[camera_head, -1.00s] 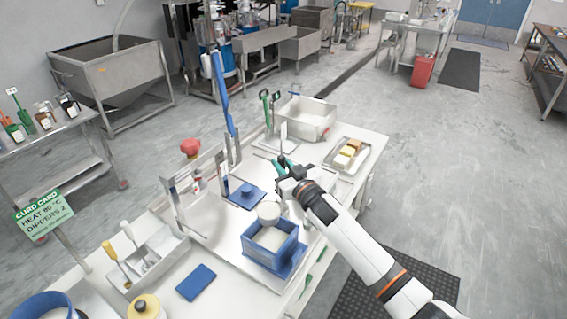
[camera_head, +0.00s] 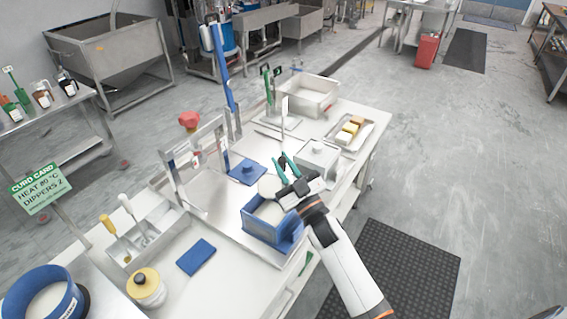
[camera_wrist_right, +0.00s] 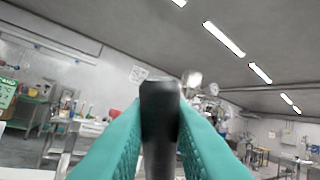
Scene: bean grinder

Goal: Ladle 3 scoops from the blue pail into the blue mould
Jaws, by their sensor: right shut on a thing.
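The blue pail (camera_head: 72,304) stands at the bottom left, holding pale contents. The square blue mould (camera_head: 262,230) sits on the tray in the middle of the table, with pale material inside. My right gripper (camera_head: 287,168), with teal fingers, is over the mould's far right side. It is shut on the dark handle (camera_wrist_right: 160,110) of the ladle, which fills the middle of the right wrist view. The ladle's pale round cup (camera_head: 267,187) hangs beside the fingers, above the mould's far edge; its contents cannot be told. My left gripper is not in view.
A blue lid (camera_head: 247,172) lies behind the mould and a metal frame (camera_head: 172,185) stands left of it. A utensil holder (camera_head: 150,240), a yellow jar (camera_head: 146,288) and a blue slab (camera_head: 196,257) lie between pail and mould. A white box (camera_head: 318,157) is behind my gripper.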

